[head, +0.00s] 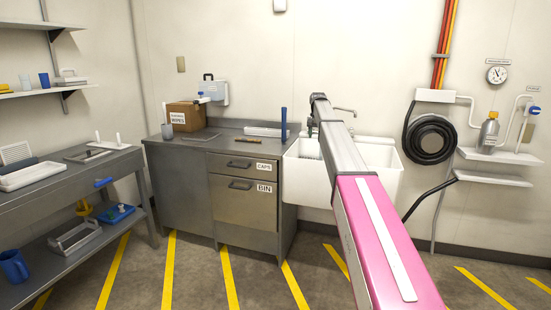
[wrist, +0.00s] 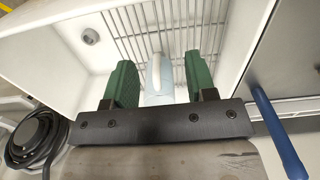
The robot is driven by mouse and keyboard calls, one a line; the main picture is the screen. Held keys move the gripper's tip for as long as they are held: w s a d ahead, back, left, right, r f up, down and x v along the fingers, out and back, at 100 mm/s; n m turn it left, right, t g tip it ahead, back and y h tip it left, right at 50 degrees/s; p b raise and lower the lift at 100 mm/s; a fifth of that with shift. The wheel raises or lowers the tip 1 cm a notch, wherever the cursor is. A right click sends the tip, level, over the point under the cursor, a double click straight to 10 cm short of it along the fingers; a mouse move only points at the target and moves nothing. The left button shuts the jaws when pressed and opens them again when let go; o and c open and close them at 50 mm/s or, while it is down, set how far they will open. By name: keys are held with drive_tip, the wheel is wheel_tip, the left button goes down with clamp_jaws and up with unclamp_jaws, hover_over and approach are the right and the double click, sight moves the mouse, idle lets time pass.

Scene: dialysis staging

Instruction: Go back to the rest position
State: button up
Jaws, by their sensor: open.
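My arm (head: 350,190) reaches out to the white sink (head: 295,178), and its end hides part of the basin in the head view. In the wrist view my gripper (wrist: 158,85) has two green fingers set wide apart, pointing into the white sink (wrist: 60,45). A pale blue item with a whitish narrow top (wrist: 159,96) shows between the fingers, in front of the wire rack (wrist: 195,25). The fingers show gaps on both sides of it. Its lower part is hidden by the gripper's dark crossbar.
A blue upright handle (head: 283,125) stands at the sink's left edge; it also shows in the wrist view (wrist: 278,135). A grey cabinet (head: 190,190) with a box (head: 186,116) is left of the sink. A coiled black hose (head: 430,139) hangs to the right. The striped floor is clear.

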drive_tip(key=s+a+f+n, duration=0.1)
drive_tip(key=s+f+n, duration=0.1)
drive_tip(key=s+f, duration=2.7)
drive_tip(key=s, duration=0.5)
drive_tip(key=s+f+n, duration=0.1)
drive_tip(key=s+f, duration=0.3)
drive_tip(key=s, duration=0.5)
drive_tip(key=s+f, duration=0.5)
drive_tip(key=s, duration=0.5)
drive_tip(key=shift+a, duration=0.4)
